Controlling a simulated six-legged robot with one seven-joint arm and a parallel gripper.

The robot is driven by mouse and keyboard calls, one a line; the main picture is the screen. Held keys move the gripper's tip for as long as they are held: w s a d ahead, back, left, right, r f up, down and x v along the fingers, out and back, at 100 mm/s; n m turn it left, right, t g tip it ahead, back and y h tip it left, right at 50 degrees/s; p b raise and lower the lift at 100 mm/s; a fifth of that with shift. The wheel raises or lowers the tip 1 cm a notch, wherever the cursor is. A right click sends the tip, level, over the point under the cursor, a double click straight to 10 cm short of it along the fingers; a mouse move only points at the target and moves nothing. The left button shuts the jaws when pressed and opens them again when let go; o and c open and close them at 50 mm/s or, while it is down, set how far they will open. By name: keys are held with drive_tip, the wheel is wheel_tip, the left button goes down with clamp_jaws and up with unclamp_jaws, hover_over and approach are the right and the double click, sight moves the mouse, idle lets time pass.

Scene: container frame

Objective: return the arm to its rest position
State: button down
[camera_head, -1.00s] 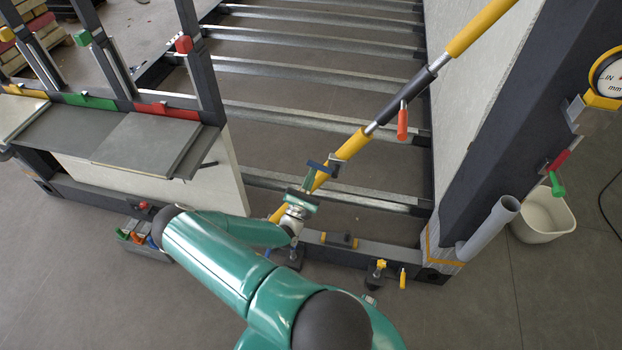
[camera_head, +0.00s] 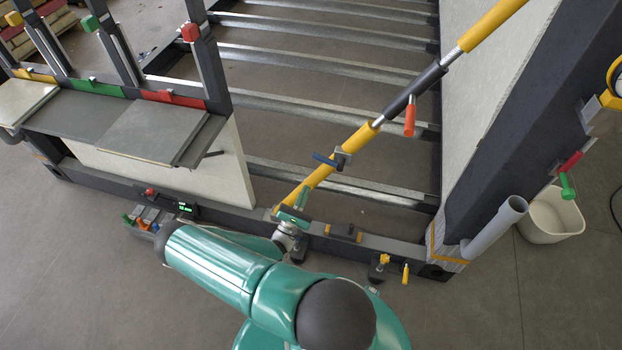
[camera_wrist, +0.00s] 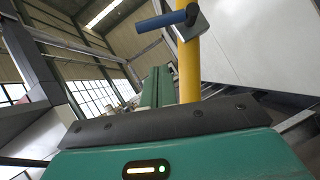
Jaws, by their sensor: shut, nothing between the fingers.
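My teal arm reaches up from the bottom of the head view and is bent, with my gripper (camera_head: 294,207) at its end, low over the front sill of the frame. In the head view the gripper is small and partly overlaps the lower end of the yellow diagonal pole (camera_head: 318,170). It is shut and holds nothing. In the wrist view the teal gripper body fills the bottom, and its teal finger (camera_wrist: 156,88) points up beside the yellow pole (camera_wrist: 189,70). Whether it touches the pole cannot be told.
A clamp with a blue handle (camera_head: 328,160) sits on the pole, and an orange handle (camera_head: 409,118) hangs higher up. A grey tube (camera_head: 497,230) and a white bucket (camera_head: 550,217) stand at right. A grey shelf (camera_head: 150,137) is at left. The floor at lower left is clear.

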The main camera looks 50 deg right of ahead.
drive_tip(key=v, duration=0.4)
drive_tip(key=shift+a, duration=0.15)
drive_tip(key=w+a+r+m+g+y, duration=0.1)
drive_tip(key=a+r+m+g+y, duration=0.6)
drive_tip(key=r, duration=0.5)
drive_tip(key=w+a+r+m+g+y, duration=0.1)
drive_tip(key=a+r+m+g+y, duration=0.3)
drive_tip(key=a+r+m+y, duration=0.5)
drive_tip(key=s+a+r+t+y, duration=0.2)
drive_tip(key=a+r+t, duration=0.2)
drive_tip(key=r, duration=0.4)
drive_tip(key=s+a+r+t+y, duration=0.3)
drive_tip(key=a+r+t, duration=0.1)
drive_tip(key=r, duration=0.5)
drive_tip(key=s+a+r+t+y, duration=0.2)
drive_tip(key=s+a+r+t, duration=0.1)
drive_tip(key=r, duration=0.5)
drive_tip(key=shift+a+r+n+t+y, duration=0.25)
drive_tip(key=shift+a+n+t+y, duration=0.15)
drive_tip(key=shift+a+t, duration=0.5)
drive_tip(key=shift+a, duration=0.15)
